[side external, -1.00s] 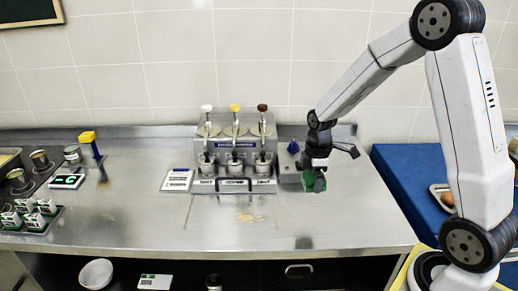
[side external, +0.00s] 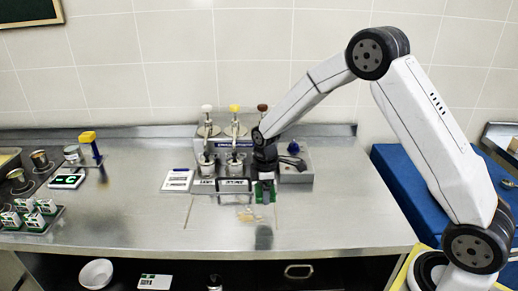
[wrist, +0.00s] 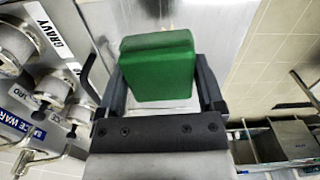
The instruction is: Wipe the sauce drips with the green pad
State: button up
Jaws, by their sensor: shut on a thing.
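My gripper (side external: 264,196) is shut on the green pad (wrist: 158,66), which sits between the two fingers in the wrist view. In the side view only a sliver of the pad (side external: 258,191) shows beside the fingers. The gripper is above the counter, in front of the sauce dispenser (side external: 210,147), at its right part. The sauce drips (side external: 245,215) are a pale yellowish patch on the steel counter, just left of and in front of the gripper. A dark shadow or reflection lies below the gripper, and the pad looks raised above the counter.
A white card (side external: 177,180) lies left of the dispenser. A grey box with a blue knob (side external: 293,148) stands right of it. A yellow-topped holder (side external: 88,136) and small containers are at the far left. The counter's front middle (side external: 150,225) is clear.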

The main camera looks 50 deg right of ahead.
aim_at(265, 216)
jog(key=shift+f, duration=2.95)
jog(key=shift+w+a+f, duration=0.2)
jog(key=shift+f, duration=0.3)
jog(key=shift+w+a+f, duration=0.2)
jog(key=shift+f, duration=0.3)
jog(key=shift+c, duration=0.6)
jog(key=shift+w+a, duration=2.45)
jog(key=shift+s+d, duration=2.9)
jog(key=shift+r, duration=4.2)
